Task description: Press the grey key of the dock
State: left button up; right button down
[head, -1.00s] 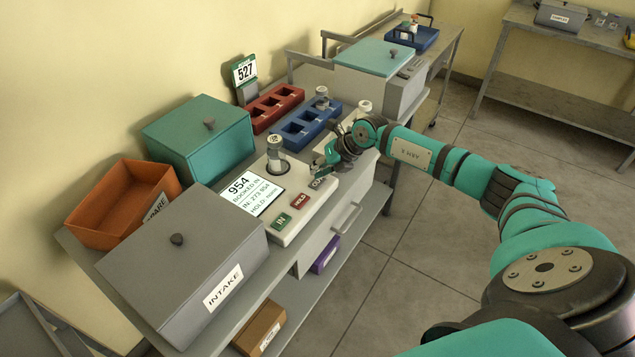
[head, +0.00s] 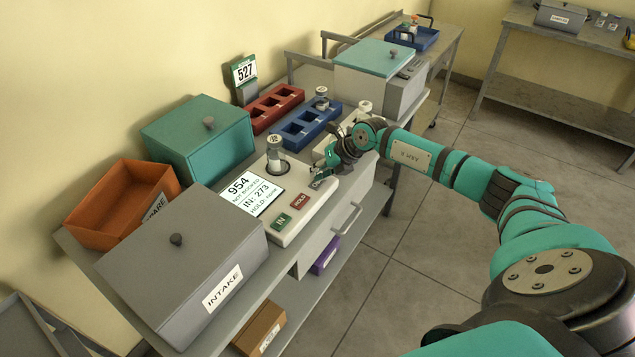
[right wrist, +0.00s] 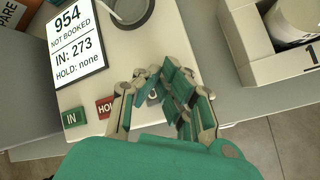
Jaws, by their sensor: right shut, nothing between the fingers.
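The dock (head: 300,222) is a white box on the bench with a screen (head: 252,193) reading "954 NOT BOOKED, IN: 273, HOLD: none". It has a green IN key (head: 282,221), a red HOLD key (head: 299,201) and a grey key (head: 317,184), mostly covered by my right gripper (head: 320,172). In the right wrist view the shut, empty fingertips (right wrist: 168,85) are over the grey key, of which only a bit shows; whether they touch it I cannot tell. A capped vial (head: 275,157) stands on the dock. My left gripper is out of view.
A grey INTAKE box (head: 185,262), orange bin (head: 117,222) and teal box (head: 200,140) stand left of the dock. Red (head: 262,119) and blue (head: 297,132) racks lie behind it. Open floor is at the right.

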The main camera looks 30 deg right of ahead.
dwell(0.4)
jog(key=shift+r+p, duration=0.7)
notch_tip(320, 180, up, 5)
jog(key=p, duration=0.4)
jog(key=shift+a, duration=0.1)
dwell(0.6)
